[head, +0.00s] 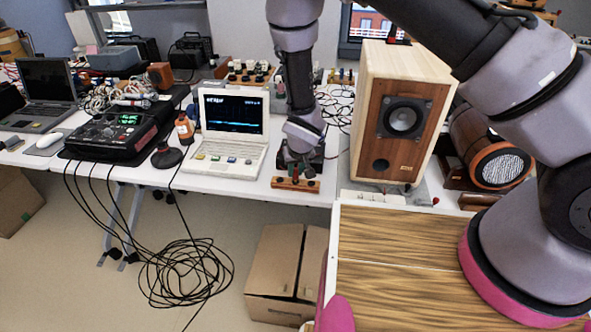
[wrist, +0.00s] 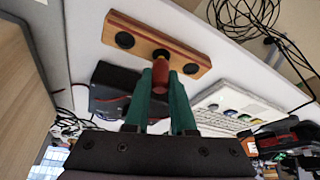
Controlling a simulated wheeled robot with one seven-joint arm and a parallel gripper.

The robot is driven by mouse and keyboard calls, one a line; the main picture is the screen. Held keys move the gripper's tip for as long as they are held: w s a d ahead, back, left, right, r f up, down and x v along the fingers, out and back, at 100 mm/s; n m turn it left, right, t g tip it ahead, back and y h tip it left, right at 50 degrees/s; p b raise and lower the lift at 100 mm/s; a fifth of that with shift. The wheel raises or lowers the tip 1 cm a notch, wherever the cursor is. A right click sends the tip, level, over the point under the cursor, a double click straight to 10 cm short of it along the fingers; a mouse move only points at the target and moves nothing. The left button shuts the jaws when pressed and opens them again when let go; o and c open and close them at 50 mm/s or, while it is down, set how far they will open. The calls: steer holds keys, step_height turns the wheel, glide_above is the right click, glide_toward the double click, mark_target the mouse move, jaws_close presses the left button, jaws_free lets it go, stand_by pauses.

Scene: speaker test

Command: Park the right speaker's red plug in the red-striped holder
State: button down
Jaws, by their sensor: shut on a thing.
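My gripper (wrist: 162,82) is shut on a red plug (wrist: 161,76), held between green fingers in the wrist view. The plug's end is at the middle of a wooden holder (wrist: 182,58) with round black sockets. I cannot tell whether it is inside a socket or just in front of it. In the head view the holder (head: 296,185) lies at the table's front edge, just below my gripper. A wooden box speaker (head: 373,130) stands right of the gripper; a cylindrical speaker (head: 497,165) lies farther right.
A white laptop (head: 228,160) stands left of the holder. A black device with a green display (head: 118,130), an orange bottle (head: 184,127) and black cables (head: 185,270) are farther left. A wood-grained surface (head: 400,245) is in front on the right. A cardboard box (head: 285,265) is on the floor.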

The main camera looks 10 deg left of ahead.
steer(key=shift+f, duration=0.55)
steer(key=c, duration=0.7)
jaws_free()
steer(key=shift+r, duration=0.1)
steer(key=shift+r, duration=3.65)
steer(key=shift+s, duration=0.15)
